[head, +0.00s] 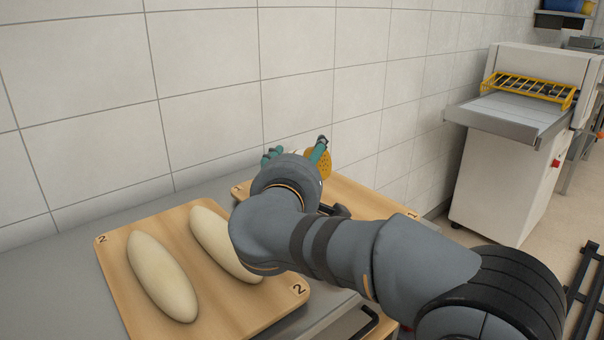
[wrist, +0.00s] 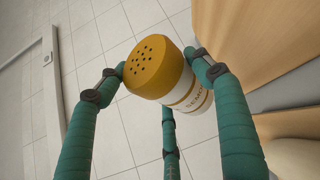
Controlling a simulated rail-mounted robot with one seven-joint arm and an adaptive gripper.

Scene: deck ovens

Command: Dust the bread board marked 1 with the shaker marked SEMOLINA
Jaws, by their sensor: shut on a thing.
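My gripper (head: 297,153) is shut on the SEMOLINA shaker (head: 318,163). In the wrist view, the green fingers of my gripper (wrist: 160,64) close around the shaker (wrist: 158,74), which has an orange cap with dark holes and a white body with part of its lettering showing. The bread board marked 1 (head: 372,198) lies on the counter below and behind my arm. Its 1 marks show at two corners; my arm hides most of its middle. I cannot tell whether semolina lies on it.
The board marked 2 (head: 115,262) lies at left with two pale loaves (head: 162,275), one partly behind my arm. A tiled wall (head: 200,90) rises close behind the boards. A white machine (head: 510,180) with a yellow rack stands at right, beyond a floor gap.

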